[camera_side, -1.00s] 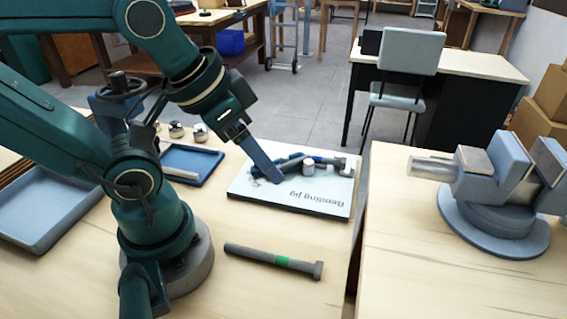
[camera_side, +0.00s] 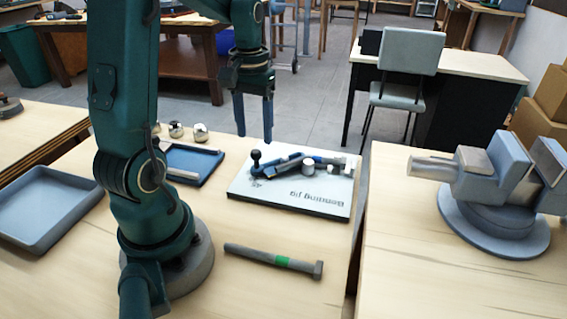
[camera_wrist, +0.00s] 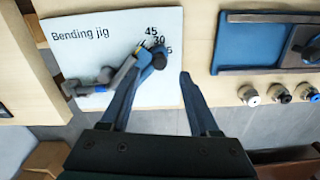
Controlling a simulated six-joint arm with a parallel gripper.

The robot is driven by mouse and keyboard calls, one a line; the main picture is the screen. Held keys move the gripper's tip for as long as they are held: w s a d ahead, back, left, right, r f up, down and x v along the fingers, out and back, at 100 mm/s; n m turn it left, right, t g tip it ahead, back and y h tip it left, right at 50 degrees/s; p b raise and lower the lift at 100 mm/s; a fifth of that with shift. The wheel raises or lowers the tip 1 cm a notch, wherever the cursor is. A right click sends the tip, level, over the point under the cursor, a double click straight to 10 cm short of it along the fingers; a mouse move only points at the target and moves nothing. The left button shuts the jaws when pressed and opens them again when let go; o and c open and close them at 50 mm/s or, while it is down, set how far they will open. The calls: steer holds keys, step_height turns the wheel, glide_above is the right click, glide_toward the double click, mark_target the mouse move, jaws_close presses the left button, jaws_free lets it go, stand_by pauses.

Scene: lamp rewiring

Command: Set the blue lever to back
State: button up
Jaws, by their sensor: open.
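The blue lever (camera_side: 283,164) lies on the white Bending jig board (camera_side: 318,205), with its black knob at the left end in the side view. In the wrist view the lever (camera_wrist: 140,57) has its knob close to the angle numbers 45 and 30, and the last number is partly covered. My gripper (camera_side: 254,134) points down, above and behind the knob end in the side view, apart from the lever. In the wrist view my gripper (camera_wrist: 162,76) is open and empty, its left finger overlapping part of the lever in the picture.
A blue tray (camera_side: 208,168) stands left of the jig, with several metal knobs (camera_side: 200,132) behind it. A bolt with a green band (camera_side: 262,258) lies in front. A vise (camera_side: 495,190) is on the right bench. The tabletop between bolt and jig is clear.

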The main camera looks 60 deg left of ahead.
mark_target(256, 151)
steer(key=shift+f, duration=2.3)
jaws_close()
